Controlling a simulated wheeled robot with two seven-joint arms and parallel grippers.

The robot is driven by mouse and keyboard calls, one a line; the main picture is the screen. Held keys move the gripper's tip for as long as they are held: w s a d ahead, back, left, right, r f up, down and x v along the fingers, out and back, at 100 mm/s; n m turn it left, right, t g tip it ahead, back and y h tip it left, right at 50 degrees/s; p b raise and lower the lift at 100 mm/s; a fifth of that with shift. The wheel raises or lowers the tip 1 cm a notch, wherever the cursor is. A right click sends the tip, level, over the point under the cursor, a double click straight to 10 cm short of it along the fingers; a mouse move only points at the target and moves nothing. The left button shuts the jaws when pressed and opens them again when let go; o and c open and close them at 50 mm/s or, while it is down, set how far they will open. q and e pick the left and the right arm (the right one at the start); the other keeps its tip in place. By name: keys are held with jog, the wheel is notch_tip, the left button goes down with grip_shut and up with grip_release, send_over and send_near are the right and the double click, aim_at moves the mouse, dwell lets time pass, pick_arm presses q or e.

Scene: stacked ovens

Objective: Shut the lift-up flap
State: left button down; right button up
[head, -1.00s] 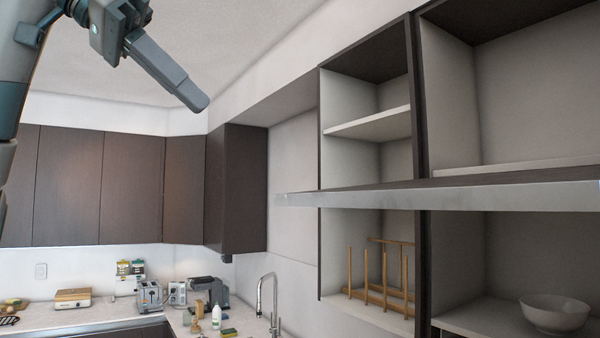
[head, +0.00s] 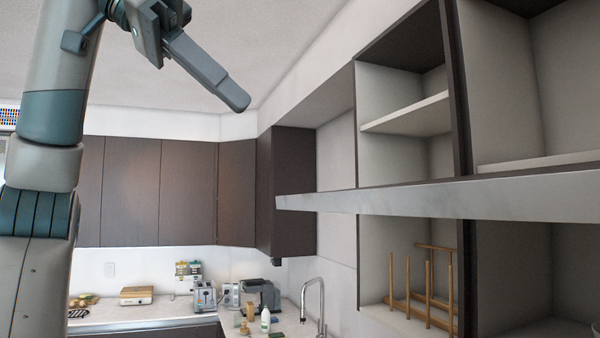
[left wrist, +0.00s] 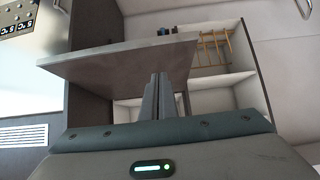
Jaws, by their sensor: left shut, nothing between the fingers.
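The lift-up flap (head: 430,198) stands out level from the wall cabinet on the right, seen nearly edge-on as a long pale strip. Behind it the cabinet (head: 408,115) is open, with its shelves showing above and below the flap. My left gripper (head: 240,103) is shut and empty, high at the upper middle, above and left of the flap's left end and apart from it in the picture. In the left wrist view, the flap (left wrist: 115,65) appears as a grey panel beyond the shut fingers (left wrist: 157,95); I cannot tell the gap. My right gripper is not in view.
A wooden rack (head: 425,290) stands on the lower shelf. Closed dark cabinets (head: 185,190) line the back wall. A counter below holds a toaster (head: 204,296), a bottle (head: 265,319) and a tap (head: 316,300). The space left of the flap is free.

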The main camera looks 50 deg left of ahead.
pick_arm(q)
jog(key=w+d+f, duration=0.2)
jog(key=w+f, duration=0.4)
jog(key=f, duration=0.4)
jog(key=shift+w+d, duration=0.35)
jog(key=shift+w, duration=0.05)
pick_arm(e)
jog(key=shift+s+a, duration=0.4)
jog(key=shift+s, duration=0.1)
pick_arm(q)
jog(key=shift+f, duration=0.1)
dwell(0.3)
